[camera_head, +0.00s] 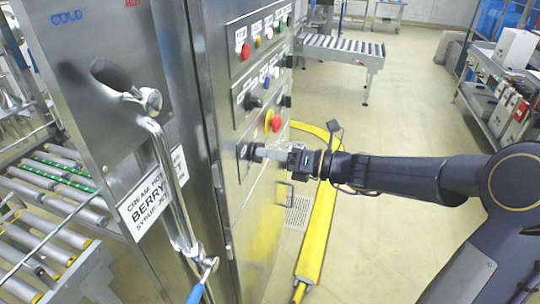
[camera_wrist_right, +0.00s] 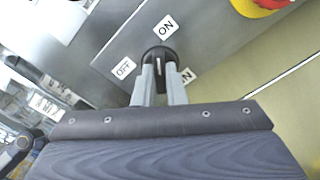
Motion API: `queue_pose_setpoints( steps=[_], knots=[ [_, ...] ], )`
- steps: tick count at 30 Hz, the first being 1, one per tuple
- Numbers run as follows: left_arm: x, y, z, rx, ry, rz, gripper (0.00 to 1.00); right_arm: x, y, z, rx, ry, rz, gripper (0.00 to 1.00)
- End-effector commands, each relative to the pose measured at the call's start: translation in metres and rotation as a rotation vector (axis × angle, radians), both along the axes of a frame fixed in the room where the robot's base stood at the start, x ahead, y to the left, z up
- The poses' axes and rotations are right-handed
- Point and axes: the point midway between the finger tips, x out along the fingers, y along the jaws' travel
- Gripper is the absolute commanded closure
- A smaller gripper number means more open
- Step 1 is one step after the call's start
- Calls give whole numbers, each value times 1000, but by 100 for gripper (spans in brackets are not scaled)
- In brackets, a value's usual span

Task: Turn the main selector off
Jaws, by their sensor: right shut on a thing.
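The main selector is a round black knob (camera_head: 245,150) on the steel panel, below the red and yellow button. My right gripper (camera_head: 256,152) reaches it from the right, with its fingers at the knob. In the right wrist view the two grey fingers (camera_wrist_right: 160,80) are shut on the black selector (camera_wrist_right: 159,54). An OFF label (camera_wrist_right: 123,68) is left of the knob, an ON label (camera_wrist_right: 165,27) above it and another ON label (camera_wrist_right: 188,75) to its right. A light mark on the knob points roughly up. My left gripper is not in view.
Above the selector are a red and yellow button (camera_head: 273,121), a black knob (camera_head: 252,102) and several coloured buttons. Yellow edging (camera_head: 322,220) lies on the floor; open floor is at right.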

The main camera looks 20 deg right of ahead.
Motion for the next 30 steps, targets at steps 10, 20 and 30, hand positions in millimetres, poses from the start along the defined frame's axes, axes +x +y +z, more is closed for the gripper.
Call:
queue_pose_setpoints(
  steps=[10,20,30],
  knots=[
    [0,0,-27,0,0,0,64,-1,0,-4,-170,-252,0,100],
    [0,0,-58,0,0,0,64,-1,1,-5,-346,-512,0,100],
    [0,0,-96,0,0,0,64,-2,1,-6,-527,-781,0,100]
  ],
)
